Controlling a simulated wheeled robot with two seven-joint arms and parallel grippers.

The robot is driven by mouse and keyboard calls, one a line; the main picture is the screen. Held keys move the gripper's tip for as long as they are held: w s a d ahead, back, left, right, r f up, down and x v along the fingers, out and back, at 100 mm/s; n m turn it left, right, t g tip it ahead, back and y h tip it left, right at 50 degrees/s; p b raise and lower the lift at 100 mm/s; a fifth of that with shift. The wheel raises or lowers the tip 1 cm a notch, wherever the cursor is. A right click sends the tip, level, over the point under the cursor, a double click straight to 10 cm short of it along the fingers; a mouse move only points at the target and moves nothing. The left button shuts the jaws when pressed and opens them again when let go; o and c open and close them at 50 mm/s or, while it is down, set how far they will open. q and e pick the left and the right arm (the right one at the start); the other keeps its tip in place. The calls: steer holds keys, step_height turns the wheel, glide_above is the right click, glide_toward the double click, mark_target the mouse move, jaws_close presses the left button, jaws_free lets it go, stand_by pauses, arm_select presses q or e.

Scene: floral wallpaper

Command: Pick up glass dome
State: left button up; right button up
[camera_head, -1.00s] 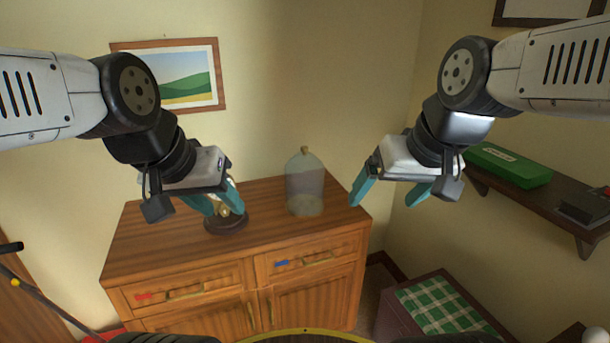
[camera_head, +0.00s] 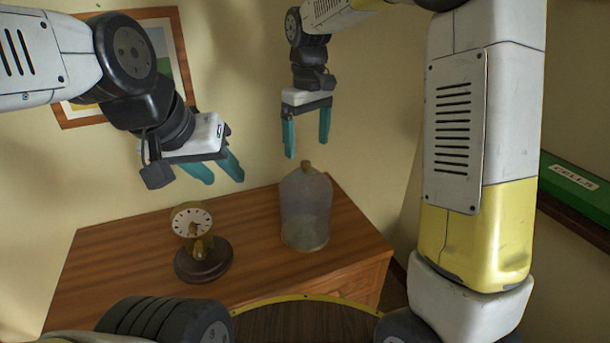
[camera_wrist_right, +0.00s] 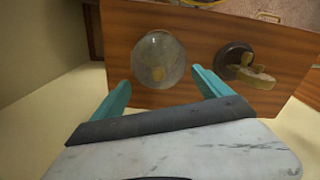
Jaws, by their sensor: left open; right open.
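The glass dome (camera_head: 305,212) is a clear bell with a small brass-coloured knob on top. It stands upright on the wooden cabinet top (camera_head: 120,262). My right gripper (camera_head: 306,150) is open and empty, pointing down just above the dome's knob. In the right wrist view the dome (camera_wrist_right: 158,60) is seen from above, beyond and between the open fingers (camera_wrist_right: 160,88). My left gripper (camera_head: 225,176) is open and empty, above and to the left of the dome.
A small clock (camera_head: 192,222) on a dark round base stands left of the dome, below my left gripper. A picture frame (camera_head: 170,50) hangs on the wall behind. A green box (camera_head: 575,190) lies on the right-hand shelf. The cabinet's left top is clear.

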mark_target(306, 162)
steer(key=shift+w+a+f, duration=0.2)
steer(key=shift+w+f, duration=0.1)
steer(key=shift+f, duration=0.05)
steer(key=f, duration=0.7)
steer(key=shift+w+f, duration=0.15)
steer(key=shift+w, duration=0.15)
steer(key=shift+s+f, duration=0.1)
jaws_close()
